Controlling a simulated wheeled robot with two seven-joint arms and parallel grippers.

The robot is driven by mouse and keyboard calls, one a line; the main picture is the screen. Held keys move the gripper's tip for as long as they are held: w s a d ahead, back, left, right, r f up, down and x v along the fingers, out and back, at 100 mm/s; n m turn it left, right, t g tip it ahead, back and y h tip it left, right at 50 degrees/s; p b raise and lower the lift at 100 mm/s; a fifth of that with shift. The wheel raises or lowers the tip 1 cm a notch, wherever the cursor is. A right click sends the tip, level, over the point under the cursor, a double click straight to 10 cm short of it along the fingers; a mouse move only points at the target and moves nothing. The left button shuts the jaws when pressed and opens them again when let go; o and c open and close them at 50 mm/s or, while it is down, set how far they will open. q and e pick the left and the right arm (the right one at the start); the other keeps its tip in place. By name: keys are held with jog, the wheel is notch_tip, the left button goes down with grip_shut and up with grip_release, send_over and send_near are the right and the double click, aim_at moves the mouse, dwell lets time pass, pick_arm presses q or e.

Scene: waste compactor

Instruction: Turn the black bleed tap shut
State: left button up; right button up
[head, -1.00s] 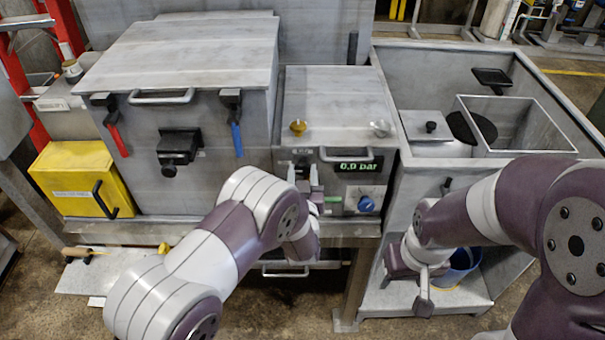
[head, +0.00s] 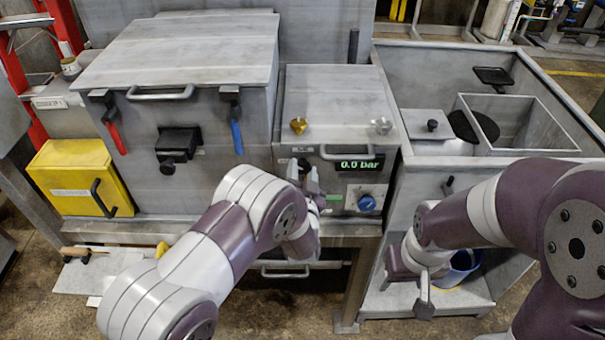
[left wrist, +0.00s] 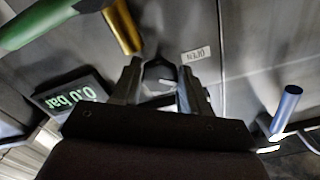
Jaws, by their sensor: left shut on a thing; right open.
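The black bleed tap (left wrist: 160,74) shows in the left wrist view between my left fingertips, beside a small OPEN label (left wrist: 196,54). My left gripper (left wrist: 160,82) is shut on the tap. In the head view my left gripper (head: 304,172) is at the front of the grey middle cabinet (head: 328,105), left of the display, and hides most of the tap. My right gripper (head: 405,285) is low in front of the right-hand unit, open and apart from the tap.
The display (head: 357,165) reads 0.0 bar, with a blue knob (head: 366,203) below it. A bar handle (head: 346,153) sticks out beside my left gripper. A brass fitting (head: 298,126) is on the cabinet top. The red (head: 114,137) and blue (head: 237,137) handles are further left.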

pick_arm(q)
jog(key=m, duration=0.5)
jog(key=shift+m, duration=0.3)
jog(key=m, duration=0.4)
jog(key=shift+m, duration=0.7)
jog(key=o, duration=1)
jog(key=shift+o, duration=0.2)
jog(key=s+b, duration=0.2)
jog(key=s, duration=1)
jog(key=shift+s, duration=0.4)
